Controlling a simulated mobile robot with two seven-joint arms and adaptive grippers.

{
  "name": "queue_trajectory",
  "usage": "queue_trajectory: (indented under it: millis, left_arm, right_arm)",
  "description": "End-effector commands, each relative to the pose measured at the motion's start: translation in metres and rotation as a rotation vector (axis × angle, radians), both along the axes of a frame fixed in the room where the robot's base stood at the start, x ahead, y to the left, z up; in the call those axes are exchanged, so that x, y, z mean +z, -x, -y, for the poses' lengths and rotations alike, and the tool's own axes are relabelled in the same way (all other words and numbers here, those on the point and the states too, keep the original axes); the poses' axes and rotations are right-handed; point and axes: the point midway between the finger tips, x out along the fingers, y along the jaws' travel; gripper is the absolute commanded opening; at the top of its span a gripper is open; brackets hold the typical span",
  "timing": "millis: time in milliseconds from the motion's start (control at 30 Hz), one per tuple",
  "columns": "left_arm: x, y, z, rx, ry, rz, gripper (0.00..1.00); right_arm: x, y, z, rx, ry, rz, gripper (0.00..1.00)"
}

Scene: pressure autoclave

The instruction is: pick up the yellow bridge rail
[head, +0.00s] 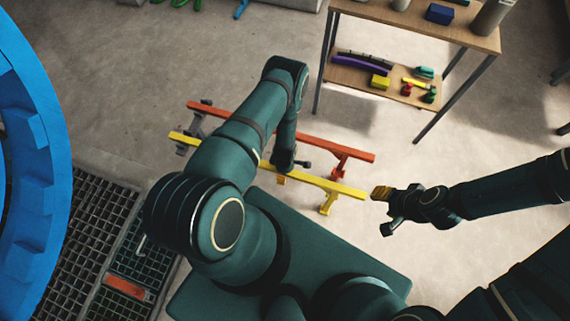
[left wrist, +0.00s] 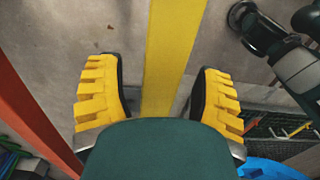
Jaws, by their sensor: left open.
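The yellow bridge rail (head: 325,184) lies level on short supports, running from upper left to lower right beyond my dark green base; my left arm hides its middle. My left gripper (head: 281,174) is over that middle part, mostly hidden by its own arm in the head view. In the left wrist view the left gripper (left wrist: 157,70) is open, and the yellow rail (left wrist: 174,45) runs between its two fingers, with a gap showing on each side. My right gripper (head: 381,193) is just right of the rail's right end; whether it is open is unclear.
An orange rail (head: 320,143) runs parallel behind the yellow one and shows at the left wrist view's edge (left wrist: 32,115). A wooden shelf unit (head: 414,20) stands at upper right. A large blue ring (head: 40,130) and floor grating (head: 85,230) are at left.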

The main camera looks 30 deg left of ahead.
Motion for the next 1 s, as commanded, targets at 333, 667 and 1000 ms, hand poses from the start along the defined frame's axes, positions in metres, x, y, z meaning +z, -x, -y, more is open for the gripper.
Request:
queue_trajectory:
  millis: [333,667,1000]
  left_arm:
    - [0.0002,-0.0001,0.0001,0.0,0.0,0.0,0.23]
    - [0.0003,-0.0005,0.0001,-0.001,0.0,0.001,0.0]
    - [0.0064,-0.0042,-0.003,-0.002,0.0,0.002,0.0]
  right_arm:
    - [0.0005,-0.0003,0.0,0.0,0.0,0.001,0.47]
    - [0.0003,-0.0002,0.0,0.0,0.0,0.001,0.47]
    - [0.0024,0.0001,-0.0001,0.0,0.0,0.0,0.47]
